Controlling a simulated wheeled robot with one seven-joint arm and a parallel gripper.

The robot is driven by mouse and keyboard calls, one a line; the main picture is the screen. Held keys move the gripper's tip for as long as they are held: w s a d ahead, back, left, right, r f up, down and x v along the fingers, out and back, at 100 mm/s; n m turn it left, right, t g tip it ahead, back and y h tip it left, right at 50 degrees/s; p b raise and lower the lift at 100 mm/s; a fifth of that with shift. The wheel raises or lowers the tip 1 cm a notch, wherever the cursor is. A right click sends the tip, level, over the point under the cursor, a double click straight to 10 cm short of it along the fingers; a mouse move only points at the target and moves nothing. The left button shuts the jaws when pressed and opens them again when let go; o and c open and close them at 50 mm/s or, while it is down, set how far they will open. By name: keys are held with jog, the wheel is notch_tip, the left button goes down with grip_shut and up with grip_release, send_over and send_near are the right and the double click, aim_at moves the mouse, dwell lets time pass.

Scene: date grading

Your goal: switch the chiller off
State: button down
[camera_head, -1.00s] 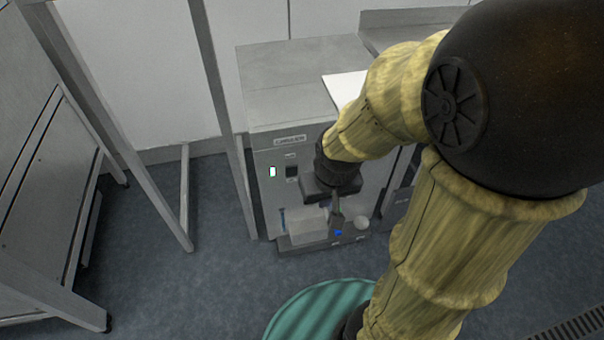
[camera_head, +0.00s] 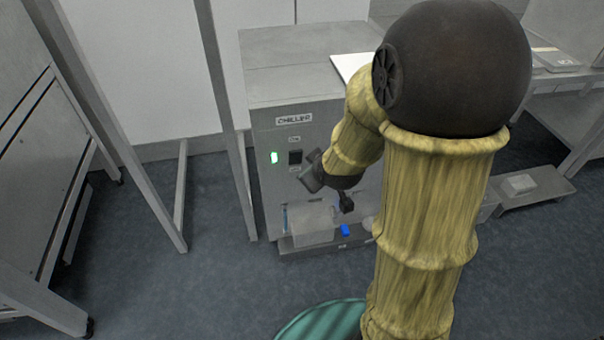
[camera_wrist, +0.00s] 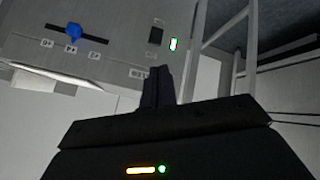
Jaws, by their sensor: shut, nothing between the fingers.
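The chiller (camera_head: 262,118) is a grey cabinet labelled CHILLER, standing against the wall in the head view. Its front has a dark rocker switch (camera_head: 295,157) with small labels above and below it, and a lit green lamp (camera_head: 274,158) to its left. In the wrist view the switch (camera_wrist: 156,35) and the lit lamp (camera_wrist: 173,44) show near the top. My gripper (camera_head: 346,204) is shut and empty, in front of the chiller's front, lower and to the right of the switch. In the wrist view its closed fingers (camera_wrist: 157,85) point toward the panel, apart from the switch as far as I can tell.
A blue slider knob (camera_wrist: 73,32) sits in a slot with small labels on the panel. A pale translucent box (camera_head: 311,226) stands at the chiller's foot. A metal frame post (camera_head: 229,120) rises just left of the chiller.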

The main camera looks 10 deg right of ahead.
jog(key=w+f+n+t+b, duration=0.3)
jog(key=f+n+t+b, duration=0.1)
jog(key=f+b, duration=0.4)
jog(key=w+d+f+n+t+b, duration=0.1)
jog(key=w+f+n+t+b, duration=0.3)
jog(key=f+b, duration=0.4)
jog(key=w+f+n+t+b, duration=0.3)
jog(key=f+b, duration=0.5)
jog(key=b, duration=0.7)
jog(key=shift+w+d+n+t, duration=0.4)
jog(key=shift+w, duration=0.05)
jog(key=shift+r, duration=0.1)
